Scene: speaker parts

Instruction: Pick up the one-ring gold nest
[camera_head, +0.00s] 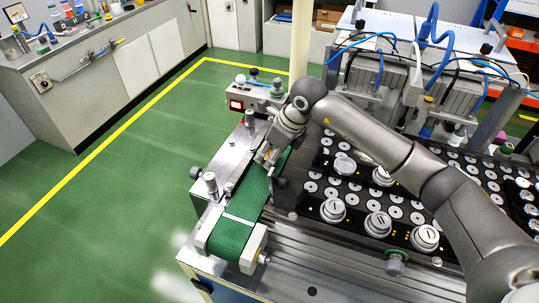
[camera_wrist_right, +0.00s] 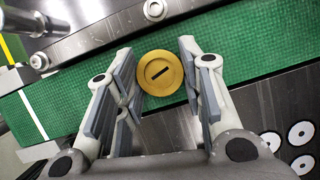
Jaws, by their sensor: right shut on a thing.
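The one-ring gold nest (camera_wrist_right: 160,73) shows in the right wrist view as a round gold disc with a single dark slot on its face. It is over the green conveyor belt (camera_head: 236,222), between the fingers of my right gripper (camera_wrist_right: 157,62). The gripper is shut on the nest, a finger pad on each side. Whether the nest still touches the belt I cannot tell. In the head view my right gripper (camera_head: 268,156) is low over the far part of the belt, and the nest is hidden there. My left gripper is not in view.
Metal rails and posts (camera_head: 211,183) line the belt. To the right, a dark plate with pale discs (camera_head: 311,187) carries several silver round parts (camera_head: 332,210). A machine with blue hoses (camera_head: 385,75) stands behind. Green floor (camera_head: 90,200) lies open at left.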

